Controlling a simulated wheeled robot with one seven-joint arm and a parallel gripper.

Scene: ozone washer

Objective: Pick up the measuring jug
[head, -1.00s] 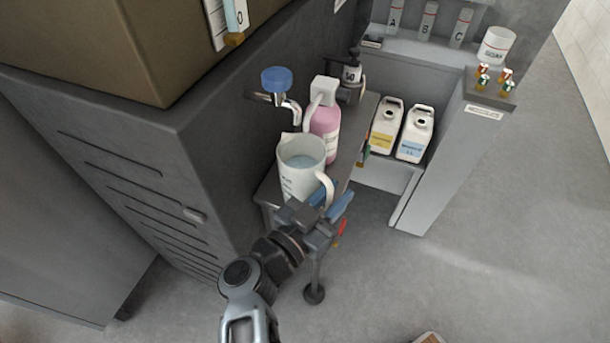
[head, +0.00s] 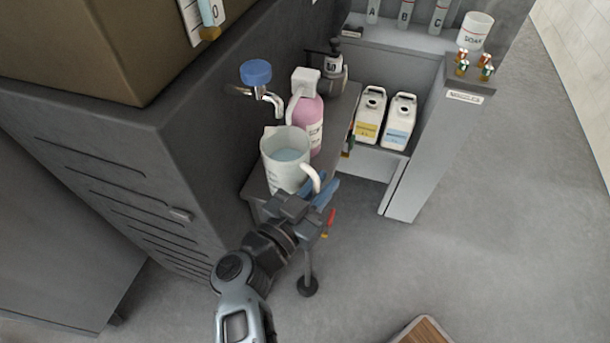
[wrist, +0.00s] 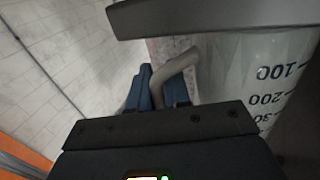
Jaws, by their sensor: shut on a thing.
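The measuring jug (head: 283,172) is a translucent white jug with pale bluish liquid inside. It appears upright at the front end of the narrow grey shelf, below the blue-knobbed tap (head: 262,88). My gripper (head: 322,190) is shut on the jug's handle, its blue fingers on either side of it. In the wrist view the handle (wrist: 178,68) runs between the blue fingers (wrist: 158,92), and the jug's printed scale (wrist: 270,85) shows at the right. I cannot tell whether the jug's base touches the shelf.
Two white canisters (head: 398,122) stand in the grey cabinet bay. A soap cup (head: 476,32) sits on the upper ledge.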

